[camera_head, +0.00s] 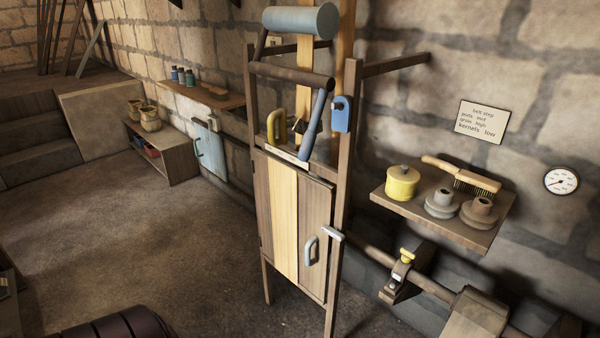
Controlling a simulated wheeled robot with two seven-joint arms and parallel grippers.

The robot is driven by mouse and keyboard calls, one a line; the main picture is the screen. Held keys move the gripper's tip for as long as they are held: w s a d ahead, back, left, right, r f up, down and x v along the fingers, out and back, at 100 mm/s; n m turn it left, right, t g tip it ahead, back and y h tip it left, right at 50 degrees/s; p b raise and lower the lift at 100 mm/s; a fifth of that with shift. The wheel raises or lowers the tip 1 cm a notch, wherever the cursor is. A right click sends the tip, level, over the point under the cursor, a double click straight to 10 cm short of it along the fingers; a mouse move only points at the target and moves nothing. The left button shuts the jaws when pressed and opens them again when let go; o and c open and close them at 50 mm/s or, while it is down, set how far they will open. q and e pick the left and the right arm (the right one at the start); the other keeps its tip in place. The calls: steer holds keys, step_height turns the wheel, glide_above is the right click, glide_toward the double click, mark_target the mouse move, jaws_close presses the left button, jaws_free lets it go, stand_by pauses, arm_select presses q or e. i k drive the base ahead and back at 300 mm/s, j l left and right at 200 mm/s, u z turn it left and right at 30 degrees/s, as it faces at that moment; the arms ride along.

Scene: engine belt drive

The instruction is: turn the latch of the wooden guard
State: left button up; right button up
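The wooden guard (284,225) is a closed panel of brown planks with one pale plank down its middle. It stands upright in a wooden frame at the centre of the head view. Neither of my grippers is in view, and nothing touches the latch.
Above the guard are a blue-grey roller (300,20), a dark bar, a blue lever (316,128) and a blue tag (341,114). At right, a shelf (480,238) holds a yellow pot, brush and pulleys. A shaft (430,286) runs low right. The floor at left is clear.

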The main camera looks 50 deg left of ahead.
mark_target(335, 231)
steer(key=k+l+u, duration=0.15)
steer(key=u, duration=1.35)
